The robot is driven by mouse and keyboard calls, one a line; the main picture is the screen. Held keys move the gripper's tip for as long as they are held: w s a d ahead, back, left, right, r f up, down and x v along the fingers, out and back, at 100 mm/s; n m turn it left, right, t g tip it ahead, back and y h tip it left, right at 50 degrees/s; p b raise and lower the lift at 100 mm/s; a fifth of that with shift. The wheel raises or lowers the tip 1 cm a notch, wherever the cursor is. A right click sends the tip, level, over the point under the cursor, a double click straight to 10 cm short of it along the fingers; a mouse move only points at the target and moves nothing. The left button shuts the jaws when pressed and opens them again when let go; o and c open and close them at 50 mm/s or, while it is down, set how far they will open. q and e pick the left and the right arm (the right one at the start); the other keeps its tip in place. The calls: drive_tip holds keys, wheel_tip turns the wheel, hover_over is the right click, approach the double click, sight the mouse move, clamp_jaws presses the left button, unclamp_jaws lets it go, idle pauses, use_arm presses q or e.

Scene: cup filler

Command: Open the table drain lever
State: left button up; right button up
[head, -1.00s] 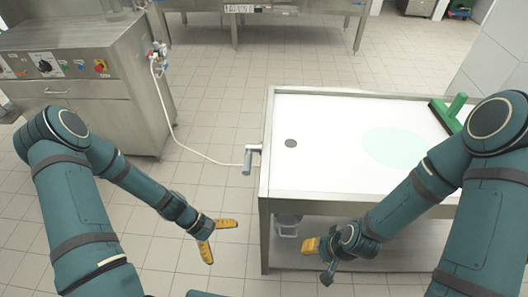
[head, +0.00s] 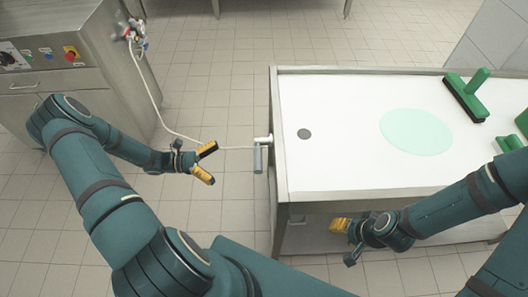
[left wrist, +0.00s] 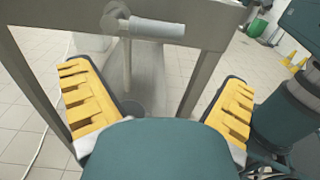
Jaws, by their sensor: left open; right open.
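The white tabletop has a dark drain hole (head: 304,134) and a pale green puddle (head: 417,131). A green squeegee (head: 467,97) lies at the back right. A steel cabinet (head: 80,75) stands at left, with a pale hose (head: 160,115) running towards the table.

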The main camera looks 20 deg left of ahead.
sight(258, 160)
use_arm(q)
drive_tip(key=x, duration=1.3)
drive_tip(key=shift+w+d+r, duration=0.15)
drive_tip(key=shift+w, duration=0.2)
drive_tip(key=c, duration=1.1)
drive_tip(key=shift+o, duration=0.2)
